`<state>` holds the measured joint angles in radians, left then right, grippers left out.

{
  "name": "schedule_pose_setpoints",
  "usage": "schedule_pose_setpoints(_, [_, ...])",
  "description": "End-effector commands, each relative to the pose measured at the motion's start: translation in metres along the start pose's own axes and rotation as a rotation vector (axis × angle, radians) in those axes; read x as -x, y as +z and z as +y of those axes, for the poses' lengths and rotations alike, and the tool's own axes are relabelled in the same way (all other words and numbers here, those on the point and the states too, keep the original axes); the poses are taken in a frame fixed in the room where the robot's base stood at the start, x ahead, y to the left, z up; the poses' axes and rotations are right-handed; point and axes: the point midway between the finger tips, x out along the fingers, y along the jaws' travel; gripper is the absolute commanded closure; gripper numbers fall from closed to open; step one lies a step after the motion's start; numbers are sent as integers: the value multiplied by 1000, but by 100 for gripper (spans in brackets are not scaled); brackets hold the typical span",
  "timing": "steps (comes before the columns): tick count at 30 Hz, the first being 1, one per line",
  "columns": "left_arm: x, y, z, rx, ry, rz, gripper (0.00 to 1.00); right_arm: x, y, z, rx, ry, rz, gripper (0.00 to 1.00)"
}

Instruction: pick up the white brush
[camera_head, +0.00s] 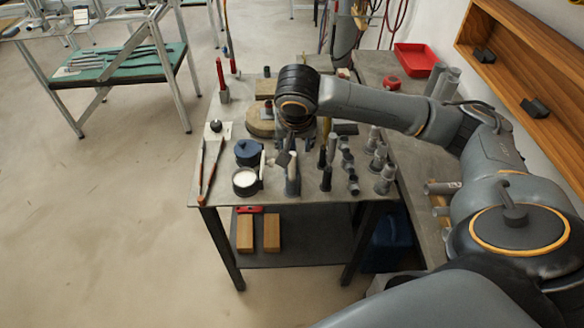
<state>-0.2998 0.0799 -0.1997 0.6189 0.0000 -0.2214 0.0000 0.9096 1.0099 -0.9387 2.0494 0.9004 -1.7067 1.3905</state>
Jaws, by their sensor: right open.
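A slim white piece (262,164), which looks like the white brush, stands beside a dark pot with white contents (245,181) near the front of the grey work table. It is small, and I cannot tell whether it leans in the pot or stands next to it. My right gripper (287,155) is open and points down over the table, just right of the white piece. I see no contact between them. The wrist above hides part of the table behind. My left gripper is out of view.
A blue-lidded pot (248,152) stands behind the white pot. Long-handled tongs (211,165) lie at the table's left edge. Several grey metal fittings (384,178) crowd the right side. A red tray (416,59) sits on the back bench.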

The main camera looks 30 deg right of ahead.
Motion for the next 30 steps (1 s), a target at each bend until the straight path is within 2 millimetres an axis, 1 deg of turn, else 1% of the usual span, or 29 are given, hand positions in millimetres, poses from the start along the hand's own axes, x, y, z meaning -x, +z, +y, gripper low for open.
schedule_pose_setpoints(1, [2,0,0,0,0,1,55,-9,0,0,-1,2,-3,52])
schedule_pose_setpoints(3, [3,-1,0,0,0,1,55,-18,0,0,0,2,-2,52])
schedule_pose_setpoints(8, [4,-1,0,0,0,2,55,-29,0,0,1,-1,0,52])
schedule_pose_setpoints(11, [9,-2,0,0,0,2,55,-37,0,-1,2,0,-1,52])
schedule_pose_setpoints(15, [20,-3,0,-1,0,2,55,-58,0,-3,2,2,-2,52])
schedule_pose_setpoints(18, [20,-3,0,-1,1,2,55,-72,1,-4,2,-1,-1,52])
schedule_pose_setpoints(21, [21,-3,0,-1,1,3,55,-79,1,-3,2,-1,0,52])
schedule_pose_setpoints(27, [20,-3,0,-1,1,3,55,-81,1,-4,3,-2,1,52])
schedule_pose_setpoints(28, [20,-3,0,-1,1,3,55,-81,1,-4,3,-2,1,54])
schedule_pose_setpoints(29, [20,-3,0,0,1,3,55,-81,1,-4,3,-2,1,60])
schedule_pose_setpoints(30, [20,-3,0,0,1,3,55,-81,1,-4,3,-2,1,69])
